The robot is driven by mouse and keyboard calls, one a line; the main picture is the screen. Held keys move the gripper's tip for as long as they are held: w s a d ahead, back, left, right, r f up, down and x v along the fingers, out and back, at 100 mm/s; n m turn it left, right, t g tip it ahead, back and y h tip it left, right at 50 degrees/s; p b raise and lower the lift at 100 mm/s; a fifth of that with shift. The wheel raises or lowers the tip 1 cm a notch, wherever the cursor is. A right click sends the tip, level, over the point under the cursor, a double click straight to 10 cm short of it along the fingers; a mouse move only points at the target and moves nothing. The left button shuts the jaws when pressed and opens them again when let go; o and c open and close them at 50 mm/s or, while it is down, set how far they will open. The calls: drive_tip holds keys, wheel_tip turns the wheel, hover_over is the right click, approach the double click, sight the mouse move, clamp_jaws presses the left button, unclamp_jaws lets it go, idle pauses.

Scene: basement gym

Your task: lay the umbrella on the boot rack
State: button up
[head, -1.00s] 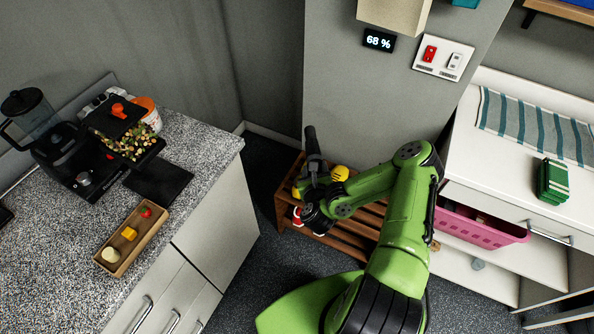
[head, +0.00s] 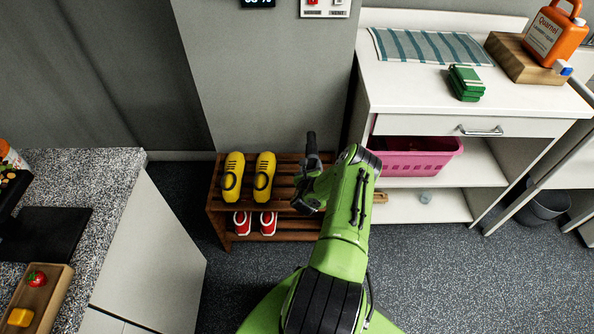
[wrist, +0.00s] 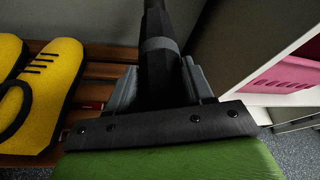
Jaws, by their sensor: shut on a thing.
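The umbrella is a black, folded, stick-like thing (head: 311,143) with a grey band, seen in the wrist view (wrist: 158,20). My gripper (head: 312,168) is shut on it; both fingers flank it in the wrist view (wrist: 161,78). In the head view the umbrella points up and away from me. The boot rack (head: 286,186) is a brown slatted wooden rack with two levels, against the grey wall. My gripper appears over the right part of its top level. Whether the umbrella touches the slats, I cannot tell. My arm hides the rack's right end.
Two yellow shoes (head: 263,178) stand on the rack's top left; red shoes (head: 268,222) are below. A white cabinet (head: 400,105) with a pink basket (head: 415,157) stands close on the right. A speckled counter (head: 105,180) is at the left.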

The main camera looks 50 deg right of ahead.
drive_tip(key=shift+f+b, duration=3.5)
drive_tip(key=shift+f, duration=2.8)
drive_tip(key=o, duration=1.3)
drive_tip(key=shift+o, duration=0.2)
